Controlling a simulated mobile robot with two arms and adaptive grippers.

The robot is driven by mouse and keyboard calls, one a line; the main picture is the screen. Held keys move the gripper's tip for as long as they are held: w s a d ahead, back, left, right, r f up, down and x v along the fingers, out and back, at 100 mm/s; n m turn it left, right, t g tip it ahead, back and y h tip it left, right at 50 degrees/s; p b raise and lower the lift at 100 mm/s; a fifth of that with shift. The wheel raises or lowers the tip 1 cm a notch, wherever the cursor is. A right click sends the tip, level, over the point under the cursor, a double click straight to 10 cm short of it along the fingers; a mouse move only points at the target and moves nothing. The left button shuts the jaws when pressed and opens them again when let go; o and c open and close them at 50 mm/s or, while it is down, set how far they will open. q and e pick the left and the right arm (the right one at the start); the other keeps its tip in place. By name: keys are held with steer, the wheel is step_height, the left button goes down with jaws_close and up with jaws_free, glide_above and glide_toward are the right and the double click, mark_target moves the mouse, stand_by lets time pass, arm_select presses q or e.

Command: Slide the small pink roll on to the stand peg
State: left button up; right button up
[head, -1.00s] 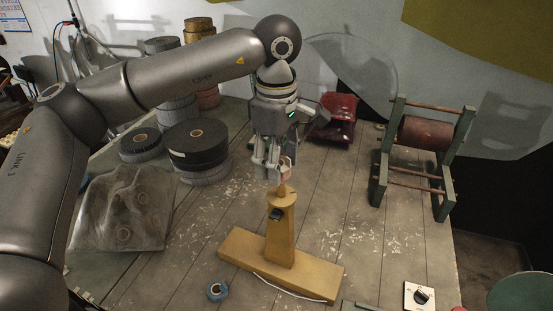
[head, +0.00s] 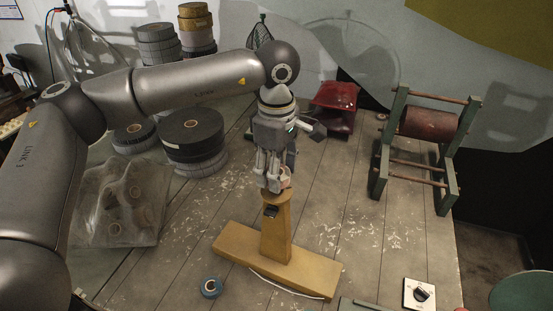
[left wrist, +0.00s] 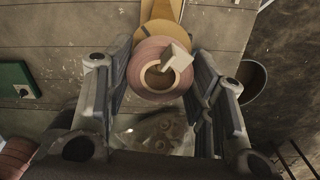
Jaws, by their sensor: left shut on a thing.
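The yellow wooden stand (head: 276,232) is upright on its wide foot on the table. My left gripper (head: 273,185) reaches down to the top of its post and is shut on the small pink roll (head: 286,181). In the left wrist view the roll (left wrist: 147,60) lies between the two fingers of the gripper (left wrist: 155,85). A pale square-ended peg (left wrist: 177,57) shows at the right side of the roll's hole and seems to stick up through it. In the head view the fingers hide the peg. My right gripper is not in view.
Black and grey rolls (head: 191,134) stand at the back left, a red holder (head: 334,103) behind, and a green rack with a brown roller (head: 432,123) at the right.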

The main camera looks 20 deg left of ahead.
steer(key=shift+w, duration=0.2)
arm_select(q)
steer(key=o, duration=1.1)
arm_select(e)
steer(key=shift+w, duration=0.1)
arm_select(q)
steer(key=o, duration=0.4)
steer(key=shift+r, duration=0.15)
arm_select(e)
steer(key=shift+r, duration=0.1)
arm_select(q)
steer(key=shift+r+p, duration=1.65)
steer(key=shift+r, duration=1.7)
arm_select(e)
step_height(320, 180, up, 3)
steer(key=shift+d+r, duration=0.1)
